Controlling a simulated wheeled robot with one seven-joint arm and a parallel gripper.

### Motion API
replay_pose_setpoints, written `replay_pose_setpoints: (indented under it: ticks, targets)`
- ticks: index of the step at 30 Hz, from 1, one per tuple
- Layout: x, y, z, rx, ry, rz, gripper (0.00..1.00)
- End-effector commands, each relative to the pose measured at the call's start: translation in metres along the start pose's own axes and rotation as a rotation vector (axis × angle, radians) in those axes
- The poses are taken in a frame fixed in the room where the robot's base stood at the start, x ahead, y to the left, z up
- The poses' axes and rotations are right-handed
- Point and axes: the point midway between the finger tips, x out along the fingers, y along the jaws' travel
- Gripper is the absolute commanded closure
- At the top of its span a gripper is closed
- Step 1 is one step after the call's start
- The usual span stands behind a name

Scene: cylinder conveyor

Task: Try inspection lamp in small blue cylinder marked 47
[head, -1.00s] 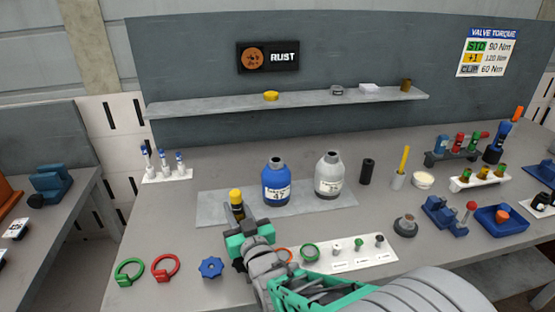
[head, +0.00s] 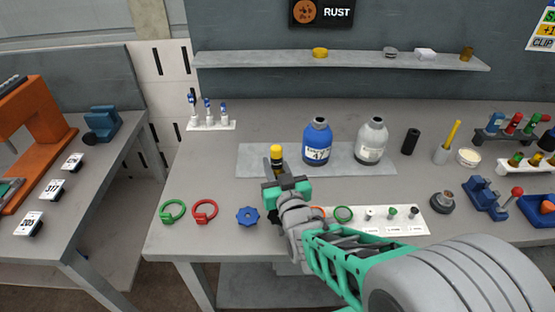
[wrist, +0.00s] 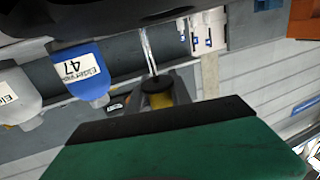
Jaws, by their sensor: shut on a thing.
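The small blue cylinder (head: 318,140) stands upright on a grey mat (head: 256,170); its white label shows 47. The label also reads 47 in the wrist view, where the blue cylinder (wrist: 85,72) appears inverted. My gripper (head: 284,186) is shut on a dark lamp with a yellow head (head: 277,152), to the left of and in front of the blue cylinder. The lamp's yellow part (wrist: 157,93) and a thin pale rod beyond it show in the wrist view. The lamp is apart from the cylinder. Its lower part is hidden by my gripper.
A grey cylinder (head: 371,140) stands right of the blue one. A blue star knob (head: 247,215) and red (head: 205,210) and green (head: 173,210) rings lie at the front left. Small white-based vials (head: 210,116) stand behind. A shelf (head: 360,60) spans the back.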

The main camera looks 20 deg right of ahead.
Motion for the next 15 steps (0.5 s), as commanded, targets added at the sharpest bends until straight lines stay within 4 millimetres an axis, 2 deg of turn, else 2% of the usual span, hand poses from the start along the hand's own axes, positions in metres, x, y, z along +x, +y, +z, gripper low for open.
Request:
replay_pose_setpoints:
  ticks: [1,3,15]
  targets:
    - [0.001,0.001,-0.01,-0.001,0.007,0.001,1.0]
    - [0.001,0.001,-0.017,-0.002,0.01,0.002,1.0]
    - [0.001,-0.001,-0.049,-0.003,0.019,0.0,1.0]
